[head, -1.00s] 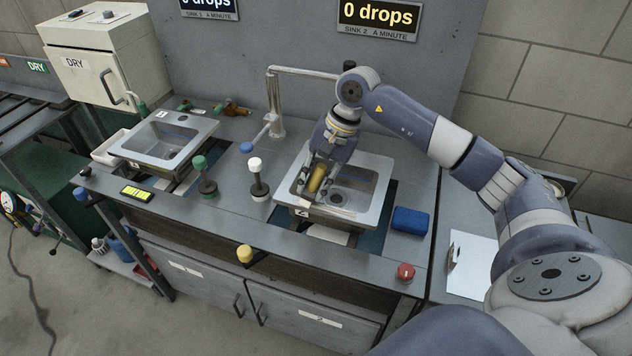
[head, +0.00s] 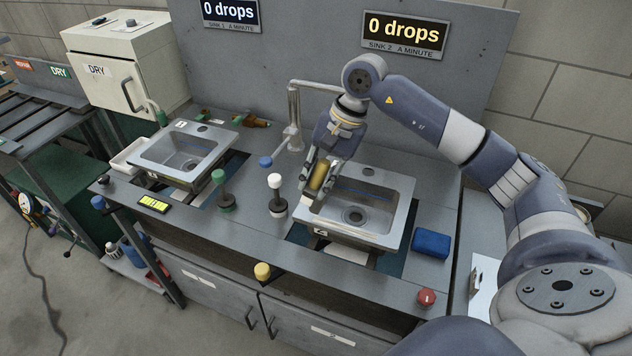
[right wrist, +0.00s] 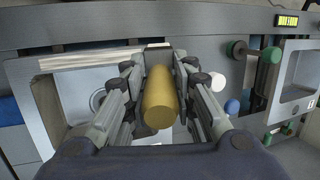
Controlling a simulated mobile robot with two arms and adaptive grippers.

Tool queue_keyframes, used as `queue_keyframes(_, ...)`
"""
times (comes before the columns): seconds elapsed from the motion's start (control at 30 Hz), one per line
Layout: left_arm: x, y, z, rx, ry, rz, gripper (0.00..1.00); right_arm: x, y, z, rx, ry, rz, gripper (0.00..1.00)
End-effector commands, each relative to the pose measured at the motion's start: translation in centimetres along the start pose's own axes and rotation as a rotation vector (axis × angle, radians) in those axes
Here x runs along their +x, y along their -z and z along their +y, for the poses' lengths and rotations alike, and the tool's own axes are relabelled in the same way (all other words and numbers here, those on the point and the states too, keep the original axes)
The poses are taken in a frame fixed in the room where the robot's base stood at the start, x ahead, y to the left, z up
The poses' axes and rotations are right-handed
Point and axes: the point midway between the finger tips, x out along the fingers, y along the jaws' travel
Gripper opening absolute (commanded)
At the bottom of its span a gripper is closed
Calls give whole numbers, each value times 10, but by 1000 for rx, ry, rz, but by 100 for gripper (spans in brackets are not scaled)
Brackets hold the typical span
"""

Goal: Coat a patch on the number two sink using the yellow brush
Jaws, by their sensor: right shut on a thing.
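The number two sink (head: 385,211) is a grey metal basin set in the bench at right of centre in the head view, below the sign "SINK 2" (head: 404,33). My right gripper (head: 315,184) is over the sink's left rim, fingers pointing down. It is shut on the yellow brush (head: 321,176); the brush's yellow handle (right wrist: 160,97) shows between the fingers in the right wrist view. The brush's lower end is hidden, so I cannot tell whether it touches the sink. My left gripper is not in view.
A blue sponge-like block (head: 431,243) lies right of the sink. The number one sink (head: 184,152) is farther left. A tap (head: 293,115) rises behind.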

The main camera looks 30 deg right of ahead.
Motion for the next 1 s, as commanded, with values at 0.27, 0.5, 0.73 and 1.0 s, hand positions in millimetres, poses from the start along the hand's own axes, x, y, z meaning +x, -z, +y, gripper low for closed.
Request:
queue_keyframes(0.27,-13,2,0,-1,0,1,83,-25,-8,-5,6,1,3,1)
queue_keyframes(0.5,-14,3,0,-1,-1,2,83,-29,-10,-6,8,1,3,1)
queue_keyframes(0.73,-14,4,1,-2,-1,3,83,-29,-10,-6,8,2,3,1)
queue_keyframes(1.0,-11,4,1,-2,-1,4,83,-21,-19,-4,-41,-10,-11,1)
